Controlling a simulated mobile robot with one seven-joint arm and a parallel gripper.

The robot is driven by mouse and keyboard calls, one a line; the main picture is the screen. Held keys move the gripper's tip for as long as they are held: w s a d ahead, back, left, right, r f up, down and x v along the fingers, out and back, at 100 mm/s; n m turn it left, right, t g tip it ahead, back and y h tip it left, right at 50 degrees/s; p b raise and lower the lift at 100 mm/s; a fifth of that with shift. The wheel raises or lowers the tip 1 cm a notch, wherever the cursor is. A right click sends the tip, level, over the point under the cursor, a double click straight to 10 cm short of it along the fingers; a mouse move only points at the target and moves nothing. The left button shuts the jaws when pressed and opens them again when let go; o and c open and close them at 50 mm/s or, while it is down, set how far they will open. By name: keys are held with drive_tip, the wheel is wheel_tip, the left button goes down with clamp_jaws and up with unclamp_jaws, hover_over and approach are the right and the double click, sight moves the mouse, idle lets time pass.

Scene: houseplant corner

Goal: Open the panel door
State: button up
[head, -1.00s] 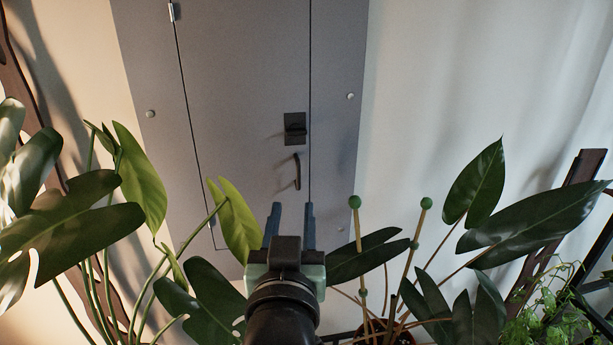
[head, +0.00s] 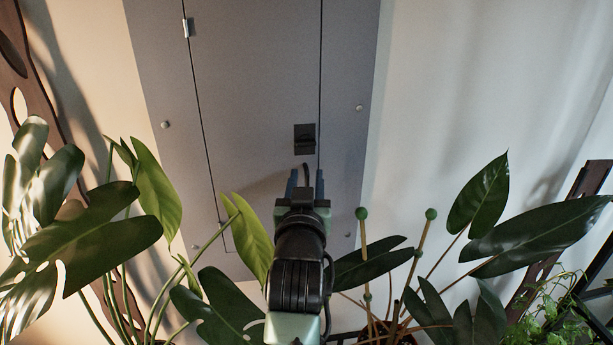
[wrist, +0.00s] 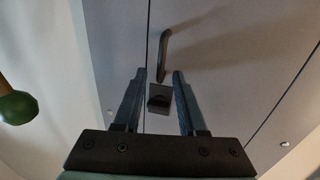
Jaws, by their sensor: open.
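The grey panel door (head: 255,75) is shut flush in its grey frame, with a hinge (head: 186,27) at its upper left. A dark curved handle (head: 306,171) sits near its right edge, below a black square latch plate (head: 304,139). My gripper (head: 306,182) is open in front of the handle and hides its lower part in the head view. In the wrist view the handle (wrist: 164,55) shows between and just beyond my fingertips (wrist: 159,72). The latch plate (wrist: 159,97) shows between my fingers. I cannot tell whether either finger touches the handle.
Large-leaved plants stand at the left (head: 85,235) and right (head: 490,220). A yellowish leaf (head: 250,235) is close beside my arm. Green-tipped stakes (head: 431,214) rise to the right of my arm. A dark wooden stand (head: 35,80) is at the far left.

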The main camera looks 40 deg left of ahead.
clamp_jaws()
drive_tip(key=shift+w+d, duration=0.1)
idle(1.4)
